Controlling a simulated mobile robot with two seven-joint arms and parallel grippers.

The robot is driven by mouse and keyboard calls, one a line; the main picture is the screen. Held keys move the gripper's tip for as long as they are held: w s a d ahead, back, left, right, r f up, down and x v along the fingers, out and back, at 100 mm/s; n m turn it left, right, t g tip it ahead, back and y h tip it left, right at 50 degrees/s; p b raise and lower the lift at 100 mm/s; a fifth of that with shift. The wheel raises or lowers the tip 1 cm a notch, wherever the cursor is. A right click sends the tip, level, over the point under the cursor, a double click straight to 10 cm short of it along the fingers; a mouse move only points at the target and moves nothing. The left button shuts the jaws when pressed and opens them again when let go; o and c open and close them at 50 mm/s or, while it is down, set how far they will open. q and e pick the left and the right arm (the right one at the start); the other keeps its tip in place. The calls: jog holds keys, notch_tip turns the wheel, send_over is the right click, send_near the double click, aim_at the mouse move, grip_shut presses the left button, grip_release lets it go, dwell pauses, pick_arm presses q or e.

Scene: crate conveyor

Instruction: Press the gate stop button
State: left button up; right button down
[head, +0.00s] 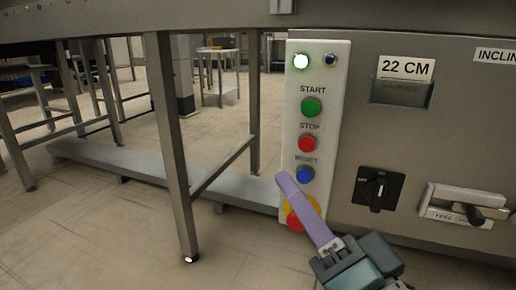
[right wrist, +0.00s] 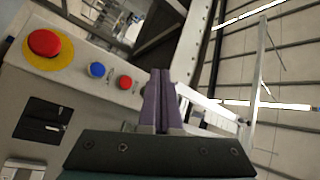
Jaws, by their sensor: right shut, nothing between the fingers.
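The red STOP button (head: 307,143) sits on a pale upright panel (head: 318,70), between the green START button (head: 311,107) and the blue RESET button (head: 305,174). My right gripper (head: 285,177) is shut and empty, its purple fingers pointing up and left, tips low beside RESET and below STOP in the picture. In the right wrist view the shut fingers (right wrist: 160,72) show just right of the red STOP button (right wrist: 125,82); I see no contact. The START button is not visible there. My left gripper is not in view.
A large red button on yellow (head: 290,221) is partly hidden behind my fingers; it shows fully in the right wrist view (right wrist: 43,43). A black rotary switch (head: 379,188) and a lever (head: 468,205) lie to the right.

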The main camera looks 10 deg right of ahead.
aim_at(307, 145)
jog(key=shift+w, duration=0.1)
jog(key=w+d+b, duration=0.1)
jog(key=w, duration=0.1)
jog(key=w+d+b, duration=0.1)
jog(key=w+d, duration=0.1)
jog(key=w+d+b, duration=0.1)
jog(key=w+d, duration=0.1)
jog(key=w, duration=0.1)
jog(key=shift+w+b, duration=0.1)
jog(key=shift+b, duration=0.25)
dwell(0.6)
dwell(0.9)
dwell(0.4)
jog(key=shift+w+d, duration=0.2)
jog(key=shift+w, duration=0.15)
